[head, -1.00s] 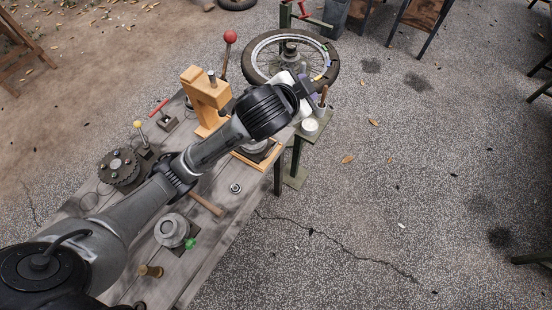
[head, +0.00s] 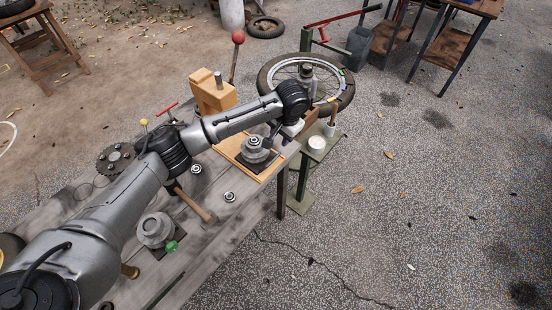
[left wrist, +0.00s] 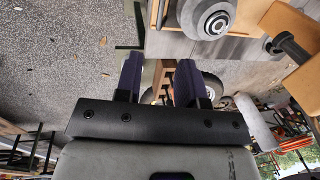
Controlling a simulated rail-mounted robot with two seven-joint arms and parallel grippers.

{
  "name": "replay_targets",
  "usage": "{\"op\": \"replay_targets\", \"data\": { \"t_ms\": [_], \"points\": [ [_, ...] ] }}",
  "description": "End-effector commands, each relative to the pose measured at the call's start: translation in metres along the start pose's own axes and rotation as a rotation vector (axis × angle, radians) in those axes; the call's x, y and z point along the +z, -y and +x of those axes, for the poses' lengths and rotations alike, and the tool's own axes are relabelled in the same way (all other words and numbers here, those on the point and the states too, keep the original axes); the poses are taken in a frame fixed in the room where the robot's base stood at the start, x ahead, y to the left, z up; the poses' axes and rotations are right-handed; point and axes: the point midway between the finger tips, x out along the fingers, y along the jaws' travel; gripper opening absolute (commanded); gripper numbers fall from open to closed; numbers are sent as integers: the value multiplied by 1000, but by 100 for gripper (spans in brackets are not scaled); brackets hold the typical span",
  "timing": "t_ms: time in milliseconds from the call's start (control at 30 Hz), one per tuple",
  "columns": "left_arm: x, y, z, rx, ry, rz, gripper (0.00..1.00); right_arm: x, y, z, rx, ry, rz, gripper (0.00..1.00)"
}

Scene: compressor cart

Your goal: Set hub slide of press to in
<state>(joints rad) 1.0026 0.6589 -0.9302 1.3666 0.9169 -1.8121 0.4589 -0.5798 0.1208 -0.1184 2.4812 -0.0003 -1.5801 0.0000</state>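The press has an orange-tan block frame (head: 212,97) near the back of the bench, with a red-ball lever (head: 237,50) behind it. A light wooden slide board (head: 230,148) reaches from the press toward the bench's right edge and carries a grey round hub (head: 256,149). The hub also shows at the top of the left wrist view (left wrist: 208,17), beside the press frame (left wrist: 290,50). My left gripper (left wrist: 159,65) is open, with an empty gap between its dark fingers. In the head view it is mostly hidden below the wrist, close to the board's right end. My right gripper is out of view.
A spoked wheel (head: 266,78) on a stand and a small green side table (head: 316,153) with a white tin (head: 317,143) stand just beyond my left wrist. A mallet (head: 200,207) and another hub (head: 155,230) lie on the bench (head: 215,240). The paving at right is mostly clear.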

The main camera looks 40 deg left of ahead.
Motion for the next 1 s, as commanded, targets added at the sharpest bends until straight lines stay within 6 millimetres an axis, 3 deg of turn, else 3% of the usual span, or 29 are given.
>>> {"op": "replay_targets", "data": {
  "t_ms": [167, 700, 1000],
  "points": [
    [0, 0, 15, -2, 2, -31, 36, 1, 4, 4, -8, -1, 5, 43],
    [0, 0, 108, -3, -1, -29, 36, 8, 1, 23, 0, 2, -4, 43],
    [0, 0, 134, -2, -3, -26, 36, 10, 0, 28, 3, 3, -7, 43]
  ]
}}
